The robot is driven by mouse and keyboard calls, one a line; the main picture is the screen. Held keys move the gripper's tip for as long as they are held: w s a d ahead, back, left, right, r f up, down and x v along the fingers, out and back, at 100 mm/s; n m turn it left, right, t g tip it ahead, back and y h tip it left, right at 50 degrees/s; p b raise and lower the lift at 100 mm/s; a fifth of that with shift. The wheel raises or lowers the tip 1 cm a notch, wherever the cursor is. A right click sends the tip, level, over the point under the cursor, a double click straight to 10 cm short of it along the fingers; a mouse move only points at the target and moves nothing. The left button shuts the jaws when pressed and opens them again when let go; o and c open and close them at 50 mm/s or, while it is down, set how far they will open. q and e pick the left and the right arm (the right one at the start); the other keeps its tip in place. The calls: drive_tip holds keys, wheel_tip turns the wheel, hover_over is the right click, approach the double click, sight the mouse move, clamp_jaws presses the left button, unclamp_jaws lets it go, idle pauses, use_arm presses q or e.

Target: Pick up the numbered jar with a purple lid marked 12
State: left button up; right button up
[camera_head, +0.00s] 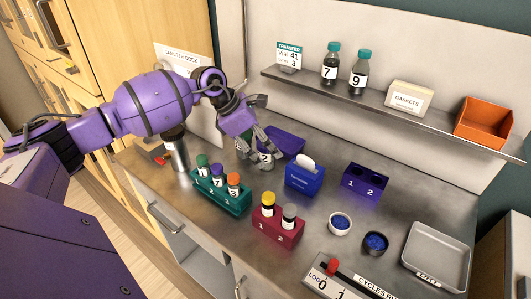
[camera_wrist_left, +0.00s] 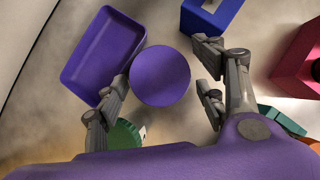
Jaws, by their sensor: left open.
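My left gripper (camera_head: 260,156) is open and points down over the counter, in front of the purple tray. In the left wrist view, a jar's round purple lid (camera_wrist_left: 160,76) lies between the two open fingers of the gripper (camera_wrist_left: 163,72), with gaps at the sides. In the head view, the fingers partly cover this jar (camera_head: 265,157); a white label with a 2 shows, and the rest of the number is hidden. A green lid (camera_wrist_left: 125,135) sits close by, partly under the left finger in the wrist view. My right gripper is not in view.
The purple tray (camera_head: 290,143) and blue box (camera_head: 304,179) stand close to the gripper. A teal rack (camera_head: 220,197) with several vials, a red rack (camera_head: 277,229) and a metal cylinder (camera_head: 177,152) are nearer. A shelf (camera_head: 375,108) runs along the wall above.

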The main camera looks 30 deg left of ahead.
use_arm(q)
drive_tip(key=shift+x, duration=0.75)
drive_tip(key=c, duration=1.3)
drive_tip(key=shift+o, duration=0.2)
drive_tip(key=shift+r, duration=0.2)
